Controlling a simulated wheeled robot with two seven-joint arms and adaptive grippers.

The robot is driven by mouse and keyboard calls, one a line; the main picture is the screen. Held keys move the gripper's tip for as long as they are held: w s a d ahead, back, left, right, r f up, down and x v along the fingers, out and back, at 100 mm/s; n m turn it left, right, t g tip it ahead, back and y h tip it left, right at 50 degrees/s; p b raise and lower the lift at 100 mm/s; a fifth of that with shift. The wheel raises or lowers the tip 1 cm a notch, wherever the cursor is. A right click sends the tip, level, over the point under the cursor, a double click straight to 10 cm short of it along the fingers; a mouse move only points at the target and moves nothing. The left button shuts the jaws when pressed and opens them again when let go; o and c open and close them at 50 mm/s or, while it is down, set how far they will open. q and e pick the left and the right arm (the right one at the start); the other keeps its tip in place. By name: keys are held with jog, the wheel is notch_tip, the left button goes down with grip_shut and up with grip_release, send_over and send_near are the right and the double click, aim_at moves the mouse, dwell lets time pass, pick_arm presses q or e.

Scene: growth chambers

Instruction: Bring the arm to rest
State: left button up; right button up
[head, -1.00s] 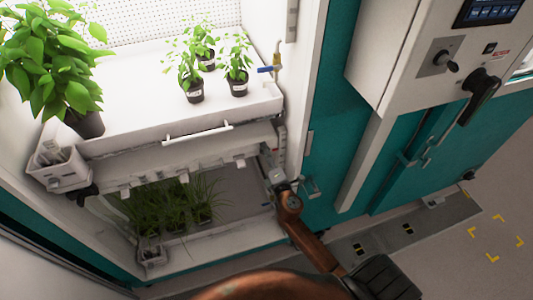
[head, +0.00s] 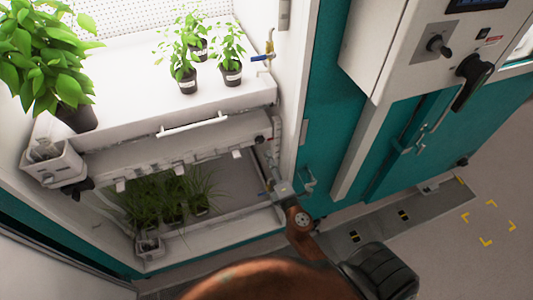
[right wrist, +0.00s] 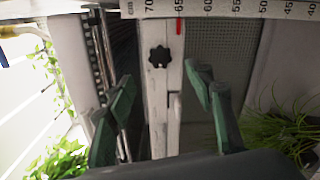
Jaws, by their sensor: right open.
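My right arm reaches up from the bottom of the head view. Its small gripper (head: 270,182) is beside the right post of the growth chamber, at the level of the lower shelf. In the right wrist view the two dark green fingers of the gripper (right wrist: 160,100) stand wide apart with nothing between them. A white upright with a black knob (right wrist: 159,56) shows beyond the gap, apart from the fingers as far as I can tell. My left gripper is not in view.
The upper shelf (head: 130,110) holds potted plants. Grassy plants (head: 170,197) stand on the lower shelf, left of the gripper. A white control box (head: 400,50) with a black handle is at upper right. A scale strip (right wrist: 220,9) crosses the top of the wrist view. Open floor (head: 480,260) lies at right.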

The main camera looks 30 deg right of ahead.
jog(key=shift+s+a, duration=0.2)
jog(key=shift+s, duration=0.5)
jog(key=shift+f, duration=0.1)
notch_tip(320, 180, down, 21)
jog(key=s+m+g+y, duration=0.1)
jog(key=s+m+g, duration=0.1)
jog(key=m+g, duration=0.2)
jog(key=s+f+m+g+y, duration=0.1)
jog(key=s+f+g, duration=0.15)
jog(key=f, duration=0.45)
jog(key=s+f+m+g, duration=0.15)
jog(key=s+f, duration=0.25)
jog(key=f, duration=0.4)
jog(key=s+f+m+g+y, duration=0.1)
jog(key=s+f+m, duration=0.1)
jog(key=s+f, duration=0.35)
jog(key=s+f+m+g, duration=0.2)
jog(key=s+f, duration=0.5)
jog(key=s, duration=0.4)
jog(key=s+a+f+m+g, duration=0.1)
jog(key=s+f+m+g, duration=0.2)
jog(key=s+f, duration=0.5)
jog(key=s+f+m+g+y, duration=0.1)
jog(key=s+f+m+g, duration=0.1)
jog(key=s+f, duration=0.6)
jog(key=s+m, duration=0.1)
jog(key=s, duration=0.4)
jog(key=shift+s+a+g, duration=0.3)
jog(key=shift+a, duration=0.05)
jog(key=shift+c, duration=0.2)
